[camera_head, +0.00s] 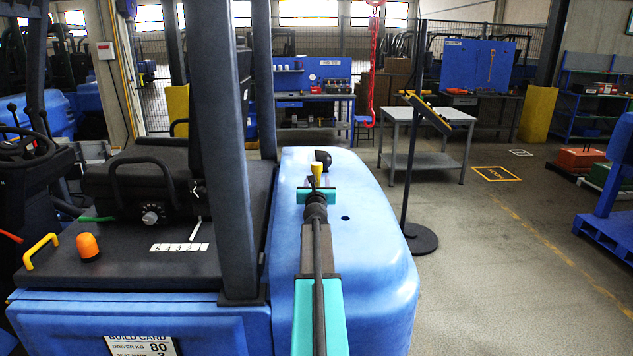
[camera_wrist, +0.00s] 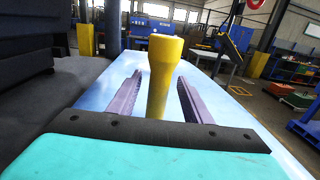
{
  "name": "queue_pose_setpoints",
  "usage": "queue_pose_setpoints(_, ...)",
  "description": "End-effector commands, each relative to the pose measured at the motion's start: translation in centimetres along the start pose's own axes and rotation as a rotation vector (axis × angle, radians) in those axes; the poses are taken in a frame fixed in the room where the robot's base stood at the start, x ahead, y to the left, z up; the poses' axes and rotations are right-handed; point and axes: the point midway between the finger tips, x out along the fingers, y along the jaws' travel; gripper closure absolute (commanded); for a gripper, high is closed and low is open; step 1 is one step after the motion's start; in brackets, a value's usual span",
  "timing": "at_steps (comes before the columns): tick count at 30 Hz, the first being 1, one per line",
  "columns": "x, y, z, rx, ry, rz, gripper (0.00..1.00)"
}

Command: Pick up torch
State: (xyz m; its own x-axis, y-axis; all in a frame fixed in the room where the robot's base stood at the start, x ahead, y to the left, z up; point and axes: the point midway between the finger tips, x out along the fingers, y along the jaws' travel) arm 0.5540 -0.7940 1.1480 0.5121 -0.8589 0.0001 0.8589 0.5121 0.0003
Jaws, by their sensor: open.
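The torch (camera_head: 317,171) is a yellow, upright piece with a wider head, standing over the blue rounded counterweight (camera_head: 372,230) of the forklift. It shows large in the wrist view (camera_wrist: 163,62), between the two dark fingers of my gripper (camera_wrist: 160,88). The fingers are apart, one on each side of the torch, with a visible gap on both sides. In the head view my gripper (camera_head: 317,187) is just in front of the torch. My arm and gripper hide the torch's lower end there.
A black rounded piece (camera_head: 322,158) sits on the counterweight behind the torch. A stand with a round base (camera_head: 420,239) is at the right. Open floor lies farther right.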

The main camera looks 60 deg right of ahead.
Motion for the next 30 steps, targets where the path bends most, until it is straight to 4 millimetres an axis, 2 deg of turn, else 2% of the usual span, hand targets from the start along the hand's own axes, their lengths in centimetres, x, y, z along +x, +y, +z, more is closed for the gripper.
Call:
queue_pose_setpoints(10,-0.01,-0.04,0.0,0.0,0.0,0.0,0.55)
queue_pose_setpoints(18,-0.01,-0.06,0.0,0.0,0.0,-0.001,1.0)
queue_pose_setpoints(30,-0.01,-0.06,0.29,0.0,0.0,-0.001,1.0)
